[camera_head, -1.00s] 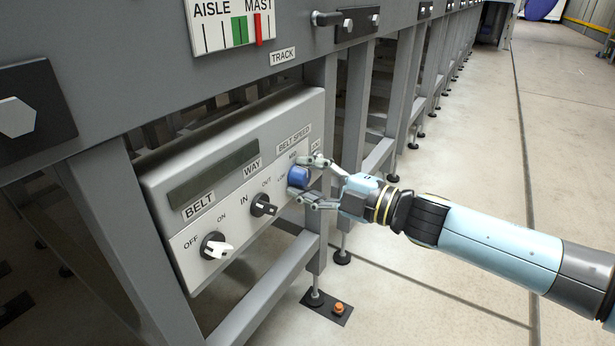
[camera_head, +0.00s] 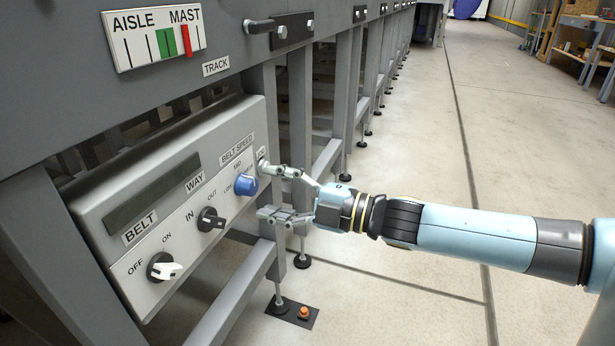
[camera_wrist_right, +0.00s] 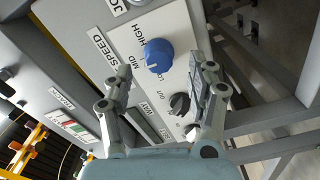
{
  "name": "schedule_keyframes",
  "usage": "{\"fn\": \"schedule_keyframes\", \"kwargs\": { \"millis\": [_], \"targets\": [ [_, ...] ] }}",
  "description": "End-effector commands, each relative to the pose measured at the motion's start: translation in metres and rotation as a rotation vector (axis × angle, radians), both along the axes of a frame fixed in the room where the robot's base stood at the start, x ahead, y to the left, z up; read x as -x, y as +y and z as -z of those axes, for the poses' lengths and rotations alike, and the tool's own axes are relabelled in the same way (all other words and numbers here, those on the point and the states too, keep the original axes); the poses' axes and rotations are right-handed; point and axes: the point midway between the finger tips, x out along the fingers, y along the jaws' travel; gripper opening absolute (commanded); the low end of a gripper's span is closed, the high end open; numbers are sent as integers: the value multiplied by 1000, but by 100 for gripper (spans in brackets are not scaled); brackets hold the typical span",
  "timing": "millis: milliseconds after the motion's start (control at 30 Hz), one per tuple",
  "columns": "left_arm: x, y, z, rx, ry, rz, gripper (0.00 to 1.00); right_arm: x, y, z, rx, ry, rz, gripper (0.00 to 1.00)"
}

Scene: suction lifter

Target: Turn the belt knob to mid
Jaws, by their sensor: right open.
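The blue belt speed knob (camera_head: 245,186) is on the sloped grey control panel (camera_head: 222,142), below the BELT SPEED label. In the right wrist view the knob (camera_wrist_right: 158,56) stands clear beyond the fingertips. A small pale mark shows on its side toward the MID and LOW lettering; I cannot tell exactly which it points at. My right gripper (camera_head: 265,191) is open and empty, just in front of the knob and apart from it. Its fingers also frame the knob from below in the wrist view (camera_wrist_right: 166,72). My left gripper is not in view.
A black WAY knob (camera_head: 210,219) and a black-and-white BELT switch (camera_head: 163,267) sit lower left on the panel. A grey frame leg (camera_head: 268,130) stands beside the panel. An orange button (camera_head: 304,312) is on the floor plate.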

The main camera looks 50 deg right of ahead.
Motion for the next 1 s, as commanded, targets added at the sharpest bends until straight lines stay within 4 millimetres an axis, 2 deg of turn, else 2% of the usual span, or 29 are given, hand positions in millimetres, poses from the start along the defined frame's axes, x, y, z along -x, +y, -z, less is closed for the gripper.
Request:
{"fn": "schedule_keyframes", "kwargs": {
  "millis": [200, 400, 567, 1000],
  "targets": [
    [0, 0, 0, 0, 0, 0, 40, 43, -17, 2, 4, 6, -4, 58],
    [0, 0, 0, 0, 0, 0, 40, 67, -27, 1, 2, 3, -1, 58],
    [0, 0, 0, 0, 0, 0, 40, 73, -30, 0, 0, 1, 0, 58],
    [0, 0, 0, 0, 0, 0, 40, 72, -30, 0, 0, 0, 1, 58]
  ]
}}
